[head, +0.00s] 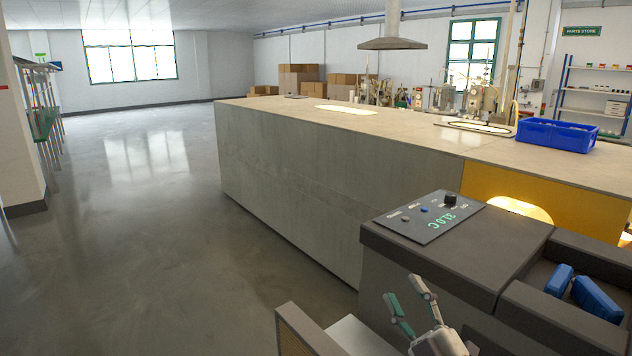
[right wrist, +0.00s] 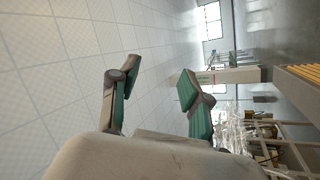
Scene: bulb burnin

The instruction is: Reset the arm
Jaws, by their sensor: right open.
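My right gripper (head: 408,306) shows at the bottom of the head view, in front of the dark grey machine (head: 440,262). Its two green-padded fingers are spread and nothing is between them. In the right wrist view the same gripper (right wrist: 157,88) is open and empty, with white ceiling tiles and a far window behind it. My left gripper is not in either view.
A control panel (head: 428,219) with a knob and green display tops the machine. Blue objects (head: 597,298) lie in its right recess. A long grey counter (head: 300,172) runs behind, bearing a blue crate (head: 556,135). Open floor (head: 130,240) lies left.

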